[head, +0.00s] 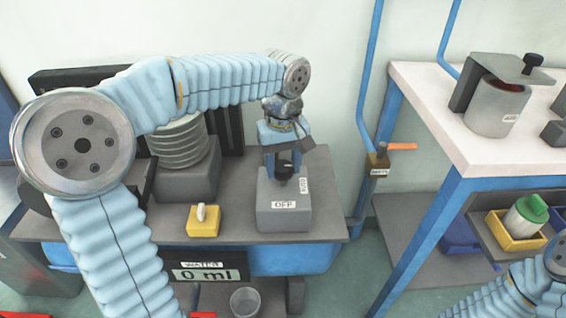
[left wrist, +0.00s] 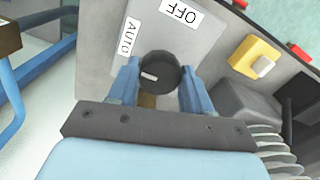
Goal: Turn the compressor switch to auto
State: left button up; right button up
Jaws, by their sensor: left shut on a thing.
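The compressor switch is a round black knob (head: 284,171) on top of a grey box (head: 284,218), with an OFF label (head: 284,204) on its front side and an AUTO label (head: 304,186) on its right. My left gripper (head: 285,163) reaches down from above, shut on the knob. In the left wrist view the blue fingers (left wrist: 160,78) sit on either side of the knob (left wrist: 163,66). The knob's white mark (left wrist: 149,77) points left, on the AUTO label's (left wrist: 130,37) side and away from the OFF label (left wrist: 180,12). My right gripper is out of view.
A yellow box with a white toggle (head: 203,220) stands left of the grey box. Behind it is a ribbed stack (head: 178,142). A display reading 0 ml (head: 203,274) hangs below the bench front. An orange-handled valve (head: 378,160) is right, beside a white-topped table (head: 430,85).

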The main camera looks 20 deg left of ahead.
aim_at(283, 166)
pick_arm(q)
jog(key=o, duration=1)
jog(key=shift+o, duration=0.2)
jog(key=shift+r, duration=0.1)
notch_tip(283, 166, up, 14)
jog(key=shift+f, duration=0.2)
